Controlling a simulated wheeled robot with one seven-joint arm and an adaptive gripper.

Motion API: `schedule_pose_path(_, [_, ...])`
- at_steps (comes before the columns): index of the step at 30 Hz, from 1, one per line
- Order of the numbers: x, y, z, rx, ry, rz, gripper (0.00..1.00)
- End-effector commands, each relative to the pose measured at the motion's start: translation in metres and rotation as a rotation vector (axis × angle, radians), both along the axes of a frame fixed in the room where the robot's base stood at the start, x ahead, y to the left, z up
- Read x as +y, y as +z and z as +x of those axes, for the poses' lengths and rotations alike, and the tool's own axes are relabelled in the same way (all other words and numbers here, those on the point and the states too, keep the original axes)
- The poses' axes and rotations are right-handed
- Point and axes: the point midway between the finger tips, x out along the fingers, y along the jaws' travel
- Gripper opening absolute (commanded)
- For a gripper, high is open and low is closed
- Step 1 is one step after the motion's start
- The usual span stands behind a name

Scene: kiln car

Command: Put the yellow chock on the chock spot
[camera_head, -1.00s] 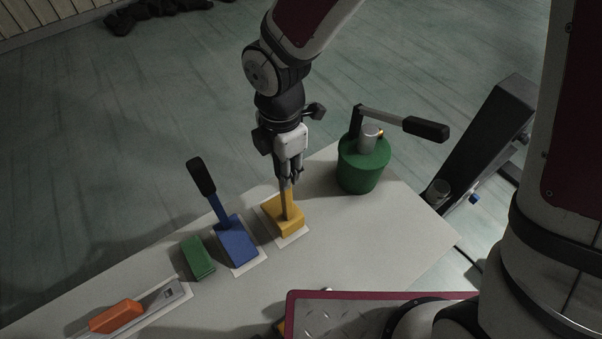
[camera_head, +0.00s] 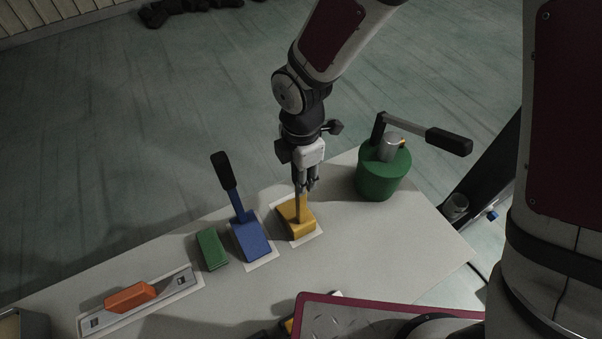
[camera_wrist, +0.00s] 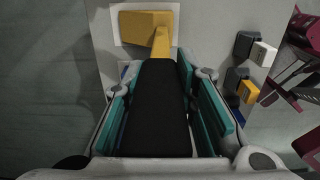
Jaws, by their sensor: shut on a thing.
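The yellow chock (camera_head: 297,222) sits on a white rectangular patch (camera_head: 318,241) on the pale table. It has an upright yellow stem with a black grip. My gripper (camera_head: 304,186) is above it and shut on that grip; the fingers hide much of the handle in the head view. In the wrist view the black grip (camera_wrist: 158,110) lies between the teal finger pads of my gripper (camera_wrist: 160,100). The yellow block (camera_wrist: 146,27) shows beyond it over the white patch (camera_wrist: 121,36). I cannot tell whether the block touches the patch or hovers slightly.
A blue block with a black-gripped handle (camera_head: 250,240) stands on a white patch just left. Further left are a green block (camera_head: 212,250) and an orange block (camera_head: 130,297) on a metal rail. A green pot with a crank (camera_head: 383,176) stands at right.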

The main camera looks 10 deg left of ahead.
Motion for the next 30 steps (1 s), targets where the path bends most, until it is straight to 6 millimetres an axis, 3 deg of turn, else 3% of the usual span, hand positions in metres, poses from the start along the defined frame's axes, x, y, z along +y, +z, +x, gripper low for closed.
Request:
schedule_pose_path(1, [0.0,0.0,0.0,0.0,0.0,0.0,0.28])
schedule_pose_path(3, [0.0,0.0,0.0,0.0,0.0,0.0,0.44])
schedule_pose_path(4, [0.0,0.0,0.0,0.0,0.0,0.0,0.46])
schedule_pose_path(16, [0.0,0.006,0.001,-0.002,-0.001,0.002,0.46])
schedule_pose_path(20, [0.0,0.024,0.002,-0.005,-0.002,0.004,0.46])
schedule_pose_path(30, [0.0,0.092,0.001,-0.005,-0.003,0.003,0.46])
